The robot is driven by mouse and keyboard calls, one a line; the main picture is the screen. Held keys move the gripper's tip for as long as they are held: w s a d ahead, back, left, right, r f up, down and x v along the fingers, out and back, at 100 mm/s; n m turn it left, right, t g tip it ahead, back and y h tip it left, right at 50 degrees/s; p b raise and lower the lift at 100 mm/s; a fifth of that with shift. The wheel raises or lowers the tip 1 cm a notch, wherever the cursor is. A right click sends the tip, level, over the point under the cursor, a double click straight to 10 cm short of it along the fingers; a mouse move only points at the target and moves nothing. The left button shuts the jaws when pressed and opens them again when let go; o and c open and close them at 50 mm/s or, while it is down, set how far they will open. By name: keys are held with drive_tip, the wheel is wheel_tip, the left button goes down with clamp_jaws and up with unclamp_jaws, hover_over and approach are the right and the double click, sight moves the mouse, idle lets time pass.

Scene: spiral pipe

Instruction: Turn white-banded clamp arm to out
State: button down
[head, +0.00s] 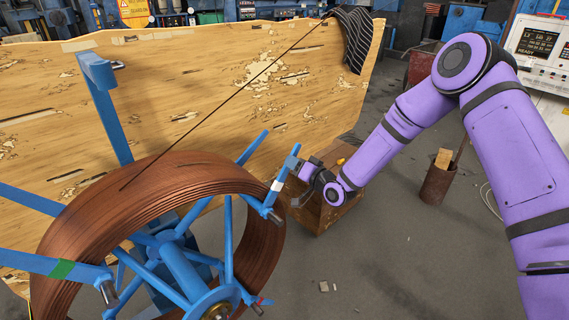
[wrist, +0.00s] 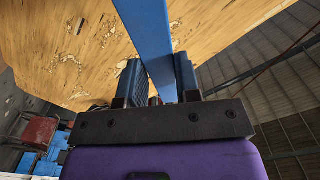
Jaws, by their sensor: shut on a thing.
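The white-banded clamp arm is a blue bar (head: 288,165) with a white band (head: 277,185), at the right side of the copper-brown coil (head: 110,215) in the head view. It stands tilted, its upper end leaning right. My gripper (head: 296,176) comes from the right and meets this bar just above the band. In the wrist view a blue bar (wrist: 150,30) runs between the two ridged jaws of my gripper (wrist: 158,82), which are shut on it. The white band does not show in the wrist view.
A green-banded arm (head: 62,269) is at the coil's left, and a red-marked arm (head: 262,301) is low at the front. A worn wooden board (head: 210,75) stands behind. A wooden crate (head: 335,212) sits behind my gripper.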

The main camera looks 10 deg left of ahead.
drive_tip(key=w+d+f+m, duration=0.2)
drive_tip(key=w+f+m, duration=0.1)
drive_tip(key=f+m, duration=0.1)
drive_tip(key=shift+d+f, duration=0.35)
drive_tip(key=shift+f, duration=0.3)
drive_tip(key=c, duration=0.9)
unclamp_jaws()
drive_tip(key=shift+o, duration=0.4)
drive_tip(key=shift+w, duration=0.1)
drive_tip(key=shift+d, duration=0.1)
drive_tip(key=v, duration=1)
drive_tip(key=shift+s+d, duration=0.25)
